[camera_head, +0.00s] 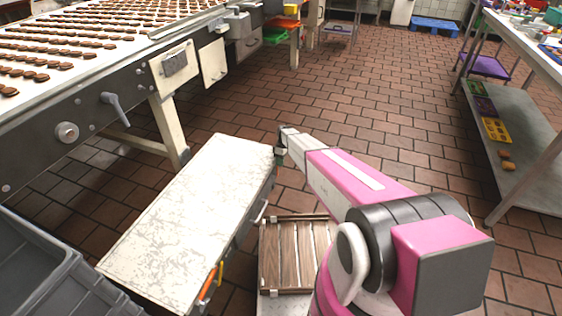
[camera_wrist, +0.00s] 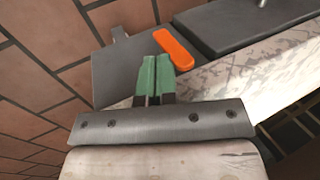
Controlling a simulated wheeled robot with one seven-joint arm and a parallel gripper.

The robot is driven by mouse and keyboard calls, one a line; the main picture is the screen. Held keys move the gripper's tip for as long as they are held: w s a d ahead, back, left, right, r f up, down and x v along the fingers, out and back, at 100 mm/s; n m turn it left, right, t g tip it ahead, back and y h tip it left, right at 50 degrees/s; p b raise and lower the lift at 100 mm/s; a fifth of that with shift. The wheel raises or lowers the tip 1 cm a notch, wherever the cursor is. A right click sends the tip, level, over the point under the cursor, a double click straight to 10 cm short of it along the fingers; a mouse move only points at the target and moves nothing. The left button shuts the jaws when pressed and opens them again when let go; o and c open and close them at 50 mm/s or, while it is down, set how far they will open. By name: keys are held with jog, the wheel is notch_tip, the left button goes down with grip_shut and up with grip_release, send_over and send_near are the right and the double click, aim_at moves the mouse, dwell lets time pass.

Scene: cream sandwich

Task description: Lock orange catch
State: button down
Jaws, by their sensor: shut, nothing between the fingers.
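The orange catch (camera_wrist: 178,47) is a rounded orange lever in the wrist view, beside a dark grey metal plate (camera_wrist: 118,68) and a dark block. I cannot make it out near the gripper in the head view. My gripper (camera_wrist: 157,77) has green fingertips side by side, shut and empty, a little left of and below the catch in the picture. I cannot tell whether they touch it. In the head view my gripper (camera_head: 280,157) is at the far right corner of a worn white-topped bench (camera_head: 190,215).
Orange and yellow parts (camera_head: 210,282) sit on the bench's near right side. A wooden crate (camera_head: 285,255) lies beneath my arm. A grey bin (camera_head: 60,275) stands at lower left. A conveyor (camera_head: 100,75) with cookies is behind. Brick floor right of my arm is clear up to a metal table.

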jog(key=shift+s, duration=0.1)
dwell(0.3)
jog(key=shift+s+a+r+t, duration=0.1)
jog(key=shift+s+t, duration=0.05)
jog(key=shift+t, duration=0.15)
jog(key=shift+s, duration=0.15)
jog(key=s+t+h, duration=0.1)
jog(key=t, duration=0.1)
jog(key=s+a+t+h, duration=0.1)
jog(key=s+t, duration=0.1)
jog(key=s+a+t, duration=0.1)
jog(key=s+t, duration=0.1)
jog(key=shift+a+t+h, duration=0.1)
jog(key=shift+t+h, duration=0.2)
jog(key=shift+h, duration=0.1)
dwell(0.3)
dwell(0.6)
